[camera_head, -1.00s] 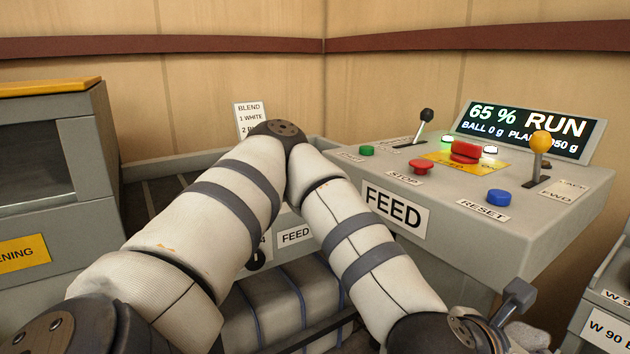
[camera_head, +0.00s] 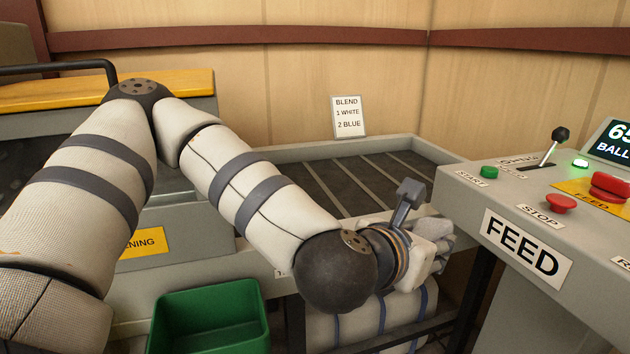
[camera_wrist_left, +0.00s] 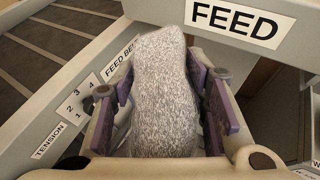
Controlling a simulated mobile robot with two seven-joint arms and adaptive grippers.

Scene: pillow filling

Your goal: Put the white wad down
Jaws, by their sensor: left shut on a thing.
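The white wad (camera_wrist_left: 162,95) is a speckled, pale grey-white fibre clump, longer than wide. My left gripper (camera_wrist_left: 160,100) is shut on it, with the purple-lined fingers on its two sides. In the head view my left gripper (camera_head: 425,240) is at the front right corner of the feed belt (camera_head: 350,185), beside the grey FEED cabinet. The wad is mostly hidden behind the gripper there. The belt is dark with pale cross slats and shows no wads on its visible part. My right gripper is not in view.
The FEED cabinet (camera_head: 490,270) with buttons and a lever stands right of the belt. A blend card (camera_head: 348,117) stands at the belt's back rim. A green bin (camera_head: 210,315) is below at the front. A strapped bale (camera_head: 350,325) lies under the belt. A grey machine is left.

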